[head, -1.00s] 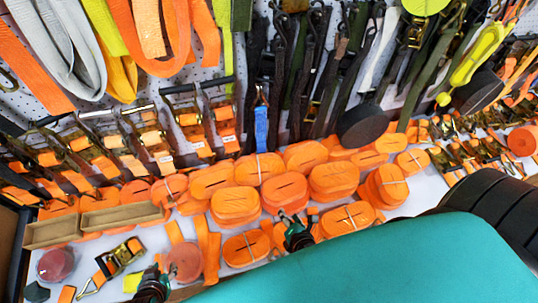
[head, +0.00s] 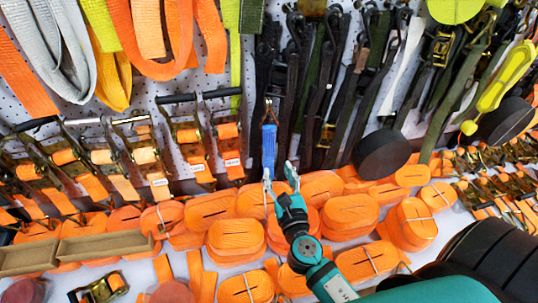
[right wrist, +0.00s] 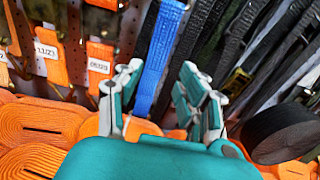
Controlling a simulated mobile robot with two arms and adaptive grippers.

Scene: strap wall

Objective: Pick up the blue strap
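The blue strap (head: 269,148) hangs upright from a hook on the pegboard wall, left of the dark hanging straps. It also shows in the right wrist view (right wrist: 160,55), where its lower end comes down between the two fingers. My right gripper (head: 279,175) is open, with its fingertips at the strap's lower end. In the right wrist view the right gripper (right wrist: 153,88) has a finger on each side of the strap, with gaps visible. Whether the strap lies fully between the fingers in depth is hard to tell. My left gripper is not in view.
Coiled orange straps (head: 235,239) are stacked below on the white surface. Orange ratchet straps (head: 187,135) hang to the left and dark straps (head: 318,95) to the right. A black roll (head: 381,154) sits right of the gripper. A cardboard tray (head: 105,246) lies at lower left.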

